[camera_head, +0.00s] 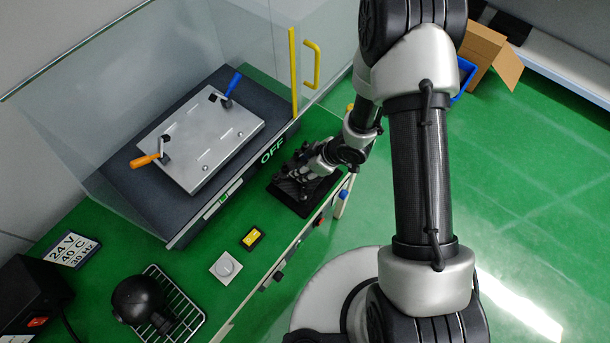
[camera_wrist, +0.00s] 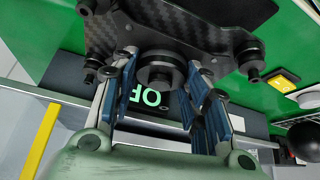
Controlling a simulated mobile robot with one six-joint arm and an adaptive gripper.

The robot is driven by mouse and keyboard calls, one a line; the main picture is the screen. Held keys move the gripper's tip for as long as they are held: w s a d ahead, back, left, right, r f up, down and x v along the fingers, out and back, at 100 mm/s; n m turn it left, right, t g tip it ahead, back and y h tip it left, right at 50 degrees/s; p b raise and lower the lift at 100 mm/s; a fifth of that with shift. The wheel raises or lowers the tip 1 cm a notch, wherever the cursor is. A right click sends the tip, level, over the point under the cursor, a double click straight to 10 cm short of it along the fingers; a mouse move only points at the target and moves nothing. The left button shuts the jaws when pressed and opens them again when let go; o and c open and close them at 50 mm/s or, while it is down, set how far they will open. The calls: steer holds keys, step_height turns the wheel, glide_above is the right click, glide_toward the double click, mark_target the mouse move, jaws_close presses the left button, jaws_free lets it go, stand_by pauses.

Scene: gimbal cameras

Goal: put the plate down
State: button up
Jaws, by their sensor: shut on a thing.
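A dark carbon-fibre plate (camera_wrist: 125,35) with black knobs at its corners fills the upper part of the wrist view. My gripper (camera_wrist: 160,88) has its two blue-padded fingers on either side of the round black boss (camera_wrist: 160,66) at the plate's middle, and it is shut on it. In the head view my gripper (camera_head: 303,178) is over the dark plate (camera_head: 297,207), at the green bench's front edge, right of the machine marked OFF. The gripper covers part of the plate. I cannot tell whether the plate touches the bench.
The machine (camera_head: 178,222) carries a silver plate (camera_head: 195,150) with orange (camera_head: 145,160) and blue (camera_head: 232,85) clamp handles. Clear panels and a yellow handle (camera_head: 312,65) surround it. A yellow-black button (camera_head: 252,238), grey dial (camera_head: 226,268) and wire rack (camera_head: 190,302) stand left along the bench.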

step_height(320, 180, down, 4)
steer(key=shift+f+b, duration=0.25)
steer(key=shift+b, duration=0.5)
steer(key=shift+r, duration=0.1)
steer(key=o, duration=0.8)
steer(key=shift+f, duration=0.2)
steer(key=o, duration=0.4)
steer(key=shift+o, duration=0.2)
steer(key=shift+r, duration=0.1)
